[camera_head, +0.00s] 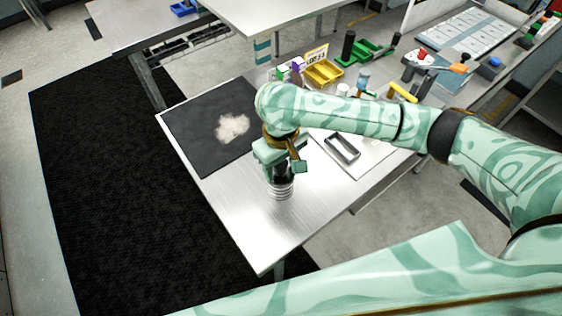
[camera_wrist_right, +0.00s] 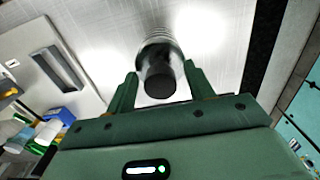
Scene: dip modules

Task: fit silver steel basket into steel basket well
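The silver steel basket (camera_head: 280,190) stands upright on the bare metal tabletop, a small ribbed cylinder with a dark grip on top. It also shows in the right wrist view (camera_wrist_right: 158,42), its black top between my fingers. My right gripper (camera_head: 282,168) is above the basket, pointing down. In the right wrist view the gripper (camera_wrist_right: 160,75) is open, with a finger on each side of the black top and a visible gap at both. I cannot pick out the steel basket well for certain. My left gripper is not in view.
A dark rectangular frame (camera_head: 342,147) lies on a white board to the right. A black mat (camera_head: 190,140) with a pale powdery patch lies to the left. A yellow bin (camera_head: 323,72) and a green fixture (camera_head: 368,50) stand behind. The table's front is clear.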

